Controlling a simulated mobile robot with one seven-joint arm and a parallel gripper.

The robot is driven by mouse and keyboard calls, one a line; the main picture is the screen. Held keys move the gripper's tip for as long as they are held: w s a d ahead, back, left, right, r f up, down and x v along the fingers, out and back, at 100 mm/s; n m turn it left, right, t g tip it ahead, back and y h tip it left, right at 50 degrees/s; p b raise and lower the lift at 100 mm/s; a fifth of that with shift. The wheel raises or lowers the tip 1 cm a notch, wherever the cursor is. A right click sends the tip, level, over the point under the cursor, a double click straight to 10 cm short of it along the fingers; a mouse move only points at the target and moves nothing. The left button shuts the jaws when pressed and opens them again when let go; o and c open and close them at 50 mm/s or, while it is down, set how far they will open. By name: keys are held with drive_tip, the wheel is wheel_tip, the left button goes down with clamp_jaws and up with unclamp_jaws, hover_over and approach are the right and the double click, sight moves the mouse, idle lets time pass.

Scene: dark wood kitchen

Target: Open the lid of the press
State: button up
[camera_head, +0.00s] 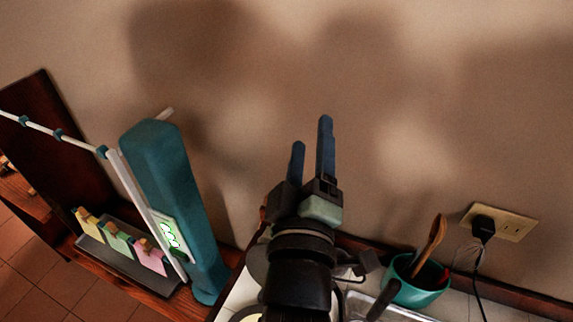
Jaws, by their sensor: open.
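My gripper (311,133) is in the middle of the head camera view, with its two blue-grey fingers pointing up in front of the wall. The fingers are apart with nothing between them. I cannot clearly make out the press or its lid. Beside and below my arm, at the bottom edge, a dark handle-like part (383,300) and a silver surface (405,315) show only partly. I cannot tell whether they belong to the press. My arm hides part of the counter there.
A teal pot (422,290) with a wooden utensil (432,243) stands at lower right. A wall outlet (513,224) holds a black plug (483,228) with a hanging cord. A tall teal column (165,190) stands left, beside a grey tray (122,250) of small coloured items.

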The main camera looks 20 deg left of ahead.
drive_tip(key=s+a+f+n+g+y, duration=0.1)
drive_tip(key=s+a+f+n+g, duration=0.2)
drive_tip(key=f, duration=0.5)
drive_tip(key=s+a+f+n+g, duration=0.1)
drive_tip(key=s+f+n, duration=0.25)
drive_tip(key=f, duration=0.55)
drive_tip(key=p+x, duration=0.3)
drive_tip(key=x, duration=1)
drive_tip(key=shift+w+p, duration=0.35)
drive_tip(key=shift+p, duration=0.05)
drive_tip(key=shift+d+n, duration=0.1)
drive_tip(key=shift+n, duration=0.15)
clamp_jaws()
